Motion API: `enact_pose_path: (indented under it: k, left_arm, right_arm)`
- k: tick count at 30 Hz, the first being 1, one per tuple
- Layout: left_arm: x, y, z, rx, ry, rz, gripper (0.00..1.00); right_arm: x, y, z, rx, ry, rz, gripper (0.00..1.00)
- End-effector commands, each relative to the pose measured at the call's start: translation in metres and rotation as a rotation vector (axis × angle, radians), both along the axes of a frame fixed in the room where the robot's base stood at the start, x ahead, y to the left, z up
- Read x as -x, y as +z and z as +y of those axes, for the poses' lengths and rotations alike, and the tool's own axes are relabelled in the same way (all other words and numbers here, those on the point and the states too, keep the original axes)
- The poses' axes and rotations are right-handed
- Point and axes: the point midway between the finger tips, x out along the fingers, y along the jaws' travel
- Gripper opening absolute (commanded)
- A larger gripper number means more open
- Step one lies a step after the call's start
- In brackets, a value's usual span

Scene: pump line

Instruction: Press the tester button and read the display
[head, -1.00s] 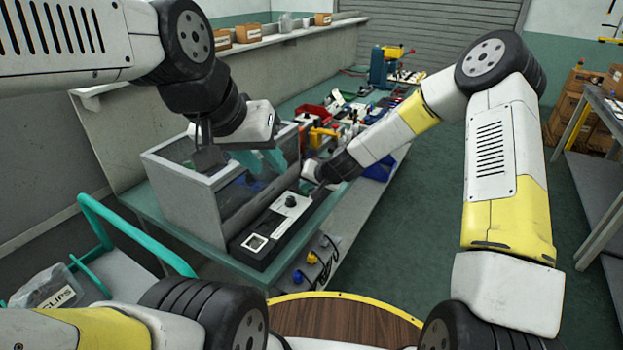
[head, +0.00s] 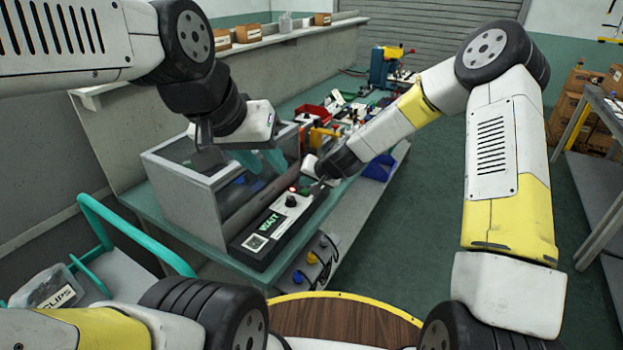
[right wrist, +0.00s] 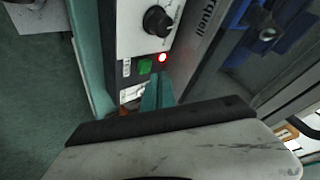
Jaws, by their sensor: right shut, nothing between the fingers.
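The tester (head: 240,262) is a long dark box with a pale top panel, on the green bench. Its display (head: 268,223) shows WAIT in green letters. A red lamp (head: 292,189) is lit at its far end, and it also glows in the right wrist view (right wrist: 162,58). Beside that lamp, the right wrist view shows a green square button (right wrist: 145,64). My right gripper (right wrist: 158,82) is shut and empty, its teal fingertips close to the button; contact cannot be told. My left gripper (head: 262,160) is above the grey box, its teal fingers seemingly apart and empty.
A grey open-topped box (head: 190,205) stands left of the tester. Red and blue bins (head: 378,168) and small parts crowd the bench beyond. A teal-railed cart with a clips bin (head: 50,290) is at the lower left. Green floor is open to the right.

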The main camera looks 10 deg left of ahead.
Motion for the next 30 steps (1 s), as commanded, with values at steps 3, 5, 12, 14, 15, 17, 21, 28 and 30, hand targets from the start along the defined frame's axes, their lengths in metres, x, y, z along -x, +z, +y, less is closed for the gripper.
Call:
enact_pose_path:
  k: [3,5,12,14,15,17,21,28,30]
  left_arm:
    - [0.000,0.000,0.000,0.000,0.000,0.000,0.33]
    - [0.000,0.000,0.000,0.000,0.000,0.000,0.33]
    - [0.000,0.000,0.000,0.000,0.000,0.000,0.33]
    - [0.000,0.000,0.000,0.000,0.000,0.000,0.33]
    - [0.000,0.000,0.000,0.000,0.000,0.000,0.33]
    - [0.000,0.000,0.000,0.000,0.000,0.000,0.33]
    - [0.000,0.000,0.000,0.000,0.000,0.000,0.33]
    - [0.000,0.000,0.000,0.000,0.000,0.000,0.33]
    - [0.000,0.000,0.000,0.000,0.000,0.000,0.33]
  right_arm:
    - [0.000,0.000,0.000,0.000,0.000,0.000,0.00]
    - [0.000,0.000,0.000,0.000,0.000,0.000,0.00]
    - [-0.001,0.014,-0.001,0.002,0.001,-0.003,0.00]
    - [-0.001,0.021,0.000,0.002,0.001,-0.005,0.00]
    - [0.000,0.025,0.000,0.002,0.002,-0.004,0.00]
    - [-0.001,0.031,0.000,0.002,0.001,-0.005,0.00]
    - [-0.001,0.044,0.000,0.001,0.000,-0.003,0.00]
    - [0.000,0.050,0.000,0.001,0.001,0.000,0.00]
    - [0.000,0.050,0.000,0.001,0.001,0.000,0.00]
